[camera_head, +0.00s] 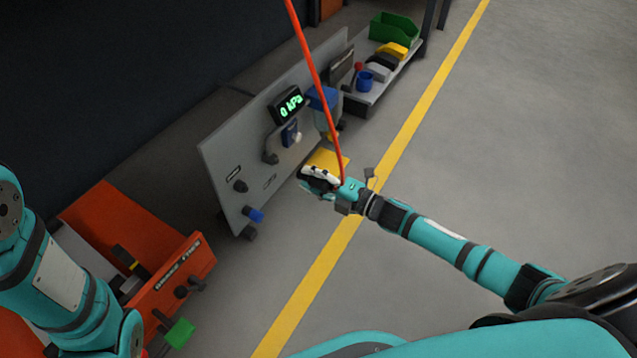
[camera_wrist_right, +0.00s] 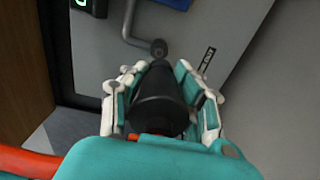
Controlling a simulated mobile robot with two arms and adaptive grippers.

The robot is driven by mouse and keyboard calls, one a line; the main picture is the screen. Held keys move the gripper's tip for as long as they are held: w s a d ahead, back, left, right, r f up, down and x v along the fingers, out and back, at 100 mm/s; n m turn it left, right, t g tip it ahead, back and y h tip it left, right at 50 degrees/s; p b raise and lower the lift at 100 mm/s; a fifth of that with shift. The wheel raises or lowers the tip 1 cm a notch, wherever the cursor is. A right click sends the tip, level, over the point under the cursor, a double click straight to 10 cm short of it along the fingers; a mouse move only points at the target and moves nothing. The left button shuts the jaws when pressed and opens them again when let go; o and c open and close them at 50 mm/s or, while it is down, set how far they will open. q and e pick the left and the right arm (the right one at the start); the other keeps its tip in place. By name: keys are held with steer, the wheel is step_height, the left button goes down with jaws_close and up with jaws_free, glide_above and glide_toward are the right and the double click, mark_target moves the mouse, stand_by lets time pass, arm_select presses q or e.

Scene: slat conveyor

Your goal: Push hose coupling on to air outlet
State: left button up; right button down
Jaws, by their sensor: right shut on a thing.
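My right gripper (camera_head: 318,180) is shut on the black hose coupling, in front of the grey panel (camera_head: 222,150). In the right wrist view, the coupling (camera_wrist_right: 160,98) lies between the white-and-teal fingers and points toward the panel. The red hose (camera_head: 320,85) rises from the gripper past the top of the head view. A bent grey pipe on the panel ends in a dark round fitting (camera_head: 270,157), which looks like the air outlet. It also shows in the right wrist view (camera_wrist_right: 158,47), beyond the coupling's far end, seemingly apart. My left gripper is out of view.
A display (camera_head: 288,104) on the panel reads 0 kPa. A blue knob (camera_head: 255,215) sticks out low on the panel. An orange machine (camera_head: 165,275) stands at the lower left. A shelf with a green bin (camera_head: 394,28) stands behind. The floor at right is clear.

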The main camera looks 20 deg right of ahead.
mark_target(278, 162)
steer(key=b+x, duration=0.1)
steer(key=x, duration=0.1)
steer(key=shift+w+a, duration=0.3)
steer(key=shift+x, duration=1.45)
steer(key=shift+d+b, duration=0.1)
steer(key=shift+b, duration=0.2)
steer(key=shift+x, duration=0.85)
steer(key=c, duration=0.9)
jaws_free()
